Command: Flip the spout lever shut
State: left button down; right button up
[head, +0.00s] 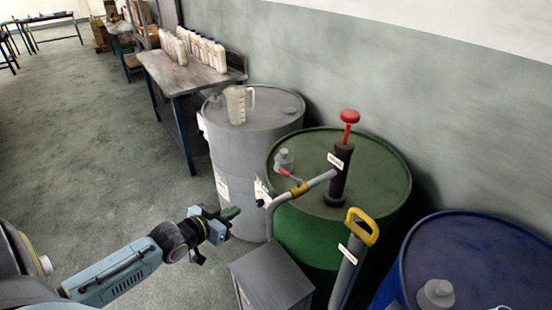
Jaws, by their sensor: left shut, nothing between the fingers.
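A black pump with a red knob (349,117) stands upright on the green drum (375,190). Its grey spout (318,181) slants down to the left past the drum's rim and bends down at its end. A small red lever (288,173) sits on the spout near a yellow band (299,189) and points up and to the left. My left gripper (232,213) is shut and empty, left of the spout's end and apart from the lever. My right gripper is not in view.
A grey box (270,275) stands below the spout. A yellow-handled tool (362,228) leans in front of the green drum. A clear jug (238,105) stands on the grey drum (275,118). A blue drum (475,250) is at right. Bottles (190,45) line a bench. The left floor is open.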

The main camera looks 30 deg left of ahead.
pick_arm(q)
jog(key=w+d+r+m+t+h+p, duration=0.1)
jog(key=d+r+t+h+p, duration=0.15)
jog(key=r, duration=0.95)
send_near(289, 175)
jog(key=w+r, duration=0.4)
jog(key=w, duration=0.1)
jog(key=shift+g+y, duration=0.25)
jog(key=shift+g, duration=0.1)
jog(key=shift+w+a+f+b, duration=0.1)
jog(key=shift+w+f+b, duration=0.3)
jog(key=shift+f, duration=0.5)
jog(key=shift+w+a+f+b, duration=0.15)
jog(key=shift+w+f, duration=0.35)
jog(key=shift+f, duration=0.45)
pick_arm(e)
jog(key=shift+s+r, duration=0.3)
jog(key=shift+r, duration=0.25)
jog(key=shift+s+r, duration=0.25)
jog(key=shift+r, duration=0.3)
pick_arm(q)
jog(key=shift+w+a+f+b, duration=0.1)
jog(key=shift+w+f+b, duration=0.15)
jog(key=shift+w+b, duration=0.4)
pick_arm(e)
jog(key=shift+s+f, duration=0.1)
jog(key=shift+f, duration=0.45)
